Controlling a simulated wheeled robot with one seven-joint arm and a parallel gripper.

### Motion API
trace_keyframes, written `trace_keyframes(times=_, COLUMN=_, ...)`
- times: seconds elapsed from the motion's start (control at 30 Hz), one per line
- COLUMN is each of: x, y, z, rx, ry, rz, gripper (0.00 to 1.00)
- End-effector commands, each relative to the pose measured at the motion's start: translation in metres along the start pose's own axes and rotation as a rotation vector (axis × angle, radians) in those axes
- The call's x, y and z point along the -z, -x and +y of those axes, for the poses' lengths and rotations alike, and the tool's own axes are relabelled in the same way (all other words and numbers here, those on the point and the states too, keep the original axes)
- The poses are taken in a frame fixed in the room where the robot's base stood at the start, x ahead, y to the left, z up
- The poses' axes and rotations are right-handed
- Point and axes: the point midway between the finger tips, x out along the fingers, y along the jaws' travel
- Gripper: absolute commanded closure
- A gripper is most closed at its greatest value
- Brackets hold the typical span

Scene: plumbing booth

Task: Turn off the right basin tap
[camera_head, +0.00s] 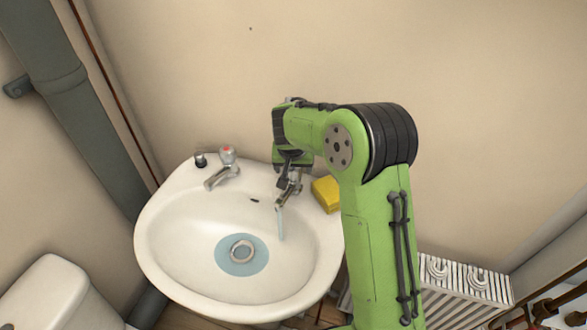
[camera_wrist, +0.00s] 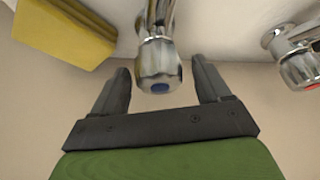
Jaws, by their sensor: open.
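The right basin tap (camera_head: 284,196) is chrome, and a thin stream of water (camera_head: 281,224) falls from its spout into the basin (camera_head: 175,240). In the wrist view its knob (camera_wrist: 158,68), with a blue cap, sits between the two fingers of my gripper (camera_wrist: 160,64). The fingers are spread, with a visible gap on each side of the knob. In the head view my gripper (camera_head: 291,172) is at the top of this tap, and my arm partly hides it.
The left tap (camera_head: 225,165) has a red mark and also shows in the wrist view (camera_wrist: 300,62). A yellow sponge (camera_head: 327,194) lies right of the right tap, close to my arm. The wall is close behind.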

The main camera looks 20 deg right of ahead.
Motion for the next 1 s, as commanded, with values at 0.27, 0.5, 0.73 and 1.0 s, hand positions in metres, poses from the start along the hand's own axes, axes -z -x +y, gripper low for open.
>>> trace_keyframes(times=0.27, x=0.0004, y=-0.0012, z=0.0, rx=0.0, ry=0.0, rz=0.0, gripper=0.27)
trace_keyframes(times=0.5, x=0.0003, y=-0.001, z=0.0, rx=0.0, ry=0.0, rz=0.0, gripper=0.64)
trace_keyframes(times=0.73, x=0.0003, y=-0.0009, z=-0.0002, rx=-0.001, ry=-0.003, rz=0.0, gripper=0.78)
trace_keyframes(times=1.0, x=0.0004, y=-0.0008, z=-0.0005, rx=-0.032, ry=-0.076, rz=0.001, gripper=0.78)
